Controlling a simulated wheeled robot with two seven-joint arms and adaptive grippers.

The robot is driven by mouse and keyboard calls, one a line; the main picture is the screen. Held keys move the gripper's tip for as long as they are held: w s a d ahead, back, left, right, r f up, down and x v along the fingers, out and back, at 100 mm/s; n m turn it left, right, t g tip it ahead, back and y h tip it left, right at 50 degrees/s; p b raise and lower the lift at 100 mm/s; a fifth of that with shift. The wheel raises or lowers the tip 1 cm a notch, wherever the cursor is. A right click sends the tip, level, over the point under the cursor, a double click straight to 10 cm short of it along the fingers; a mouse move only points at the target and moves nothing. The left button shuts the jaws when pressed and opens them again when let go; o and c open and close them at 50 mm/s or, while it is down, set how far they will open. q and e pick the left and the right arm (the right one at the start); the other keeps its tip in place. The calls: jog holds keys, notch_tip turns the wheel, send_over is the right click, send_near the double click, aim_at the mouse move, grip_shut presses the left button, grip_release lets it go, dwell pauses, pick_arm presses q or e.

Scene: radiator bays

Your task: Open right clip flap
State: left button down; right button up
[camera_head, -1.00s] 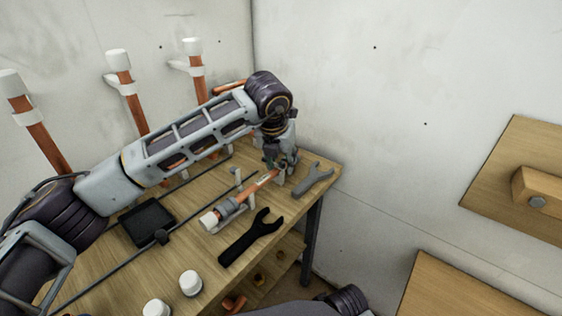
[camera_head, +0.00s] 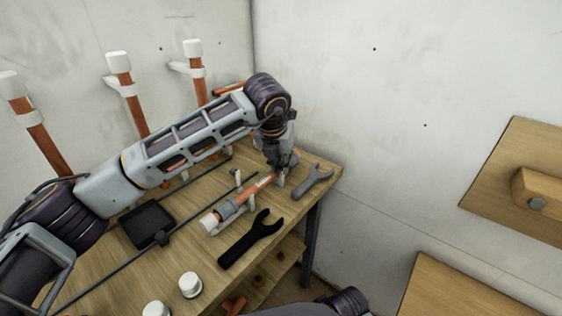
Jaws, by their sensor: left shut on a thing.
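A copper pipe (camera_head: 250,189) with a white cap lies in a pale holder on the wooden bench. A small pale upright part (camera_head: 238,176) stands behind the pipe. My left gripper (camera_head: 281,169) reaches down over the pipe's right end. It is shut on the right clip flap there, but its fingers and the wrist hide most of that clip, so the flap's angle cannot be told. My right gripper is not in view.
A black wrench (camera_head: 250,238) lies in front of the pipe. White caps (camera_head: 190,284) stand at the front. Capped copper pipes (camera_head: 127,85) stand along the back wall.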

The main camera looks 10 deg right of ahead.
pick_arm(q)
jog(key=shift+w, duration=0.1)
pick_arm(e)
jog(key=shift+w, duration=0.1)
pick_arm(q)
jog(key=shift+a+r, duration=0.1)
jog(key=shift+r, duration=0.05)
jog(key=g+h+p, duration=0.1)
jog(key=w+r+g+h+p, duration=0.1)
jog(key=shift+a+n+g, duration=0.3)
jog(key=shift+a, duration=0.05)
jog(key=shift+w+a+r+g+h+p, duration=0.2)
jog(key=shift+g+h+p, duration=0.25)
jog(key=shift+p, duration=0.15)
jog(key=shift+w+a+r+g+h+p, duration=0.1)
jog(key=shift+w+g+h+p, duration=0.1)
jog(key=shift+g+h+p, duration=0.25)
jog(key=shift+w+a+n+g+p, duration=0.2)
jog(key=shift+n+g+p, duration=0.1)
jog(key=shift+g+p, duration=0.15)
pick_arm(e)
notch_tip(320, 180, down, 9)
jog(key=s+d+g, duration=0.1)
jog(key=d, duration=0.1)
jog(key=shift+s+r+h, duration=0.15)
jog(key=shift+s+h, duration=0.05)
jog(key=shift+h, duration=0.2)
